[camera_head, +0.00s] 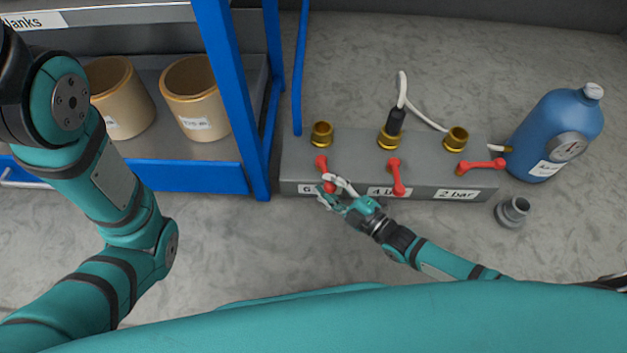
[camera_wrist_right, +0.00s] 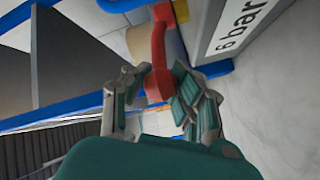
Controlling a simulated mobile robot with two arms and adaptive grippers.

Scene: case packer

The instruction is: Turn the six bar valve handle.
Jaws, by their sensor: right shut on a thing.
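The six bar valve handle (camera_head: 321,163) is red and sits at the left end of the grey valve block (camera_head: 430,187), above a label that is partly covered. My right gripper (camera_head: 331,188) is shut on the lower end of this handle. In the right wrist view the red handle (camera_wrist_right: 158,55) runs down between the two fingers of the right gripper (camera_wrist_right: 158,88), beside the "6 bar" label (camera_wrist_right: 240,25). My left arm (camera_head: 115,190) comes in from the left; its gripper is out of view.
The 4 bar handle (camera_head: 396,176) points toward me and the 2 bar handle (camera_head: 481,166) lies sideways. A blue bottle (camera_head: 545,135) and a grey fitting (camera_head: 512,211) are at right. A blue-framed shelf (camera_head: 225,80) with tan cylinders (camera_head: 120,100) stands left.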

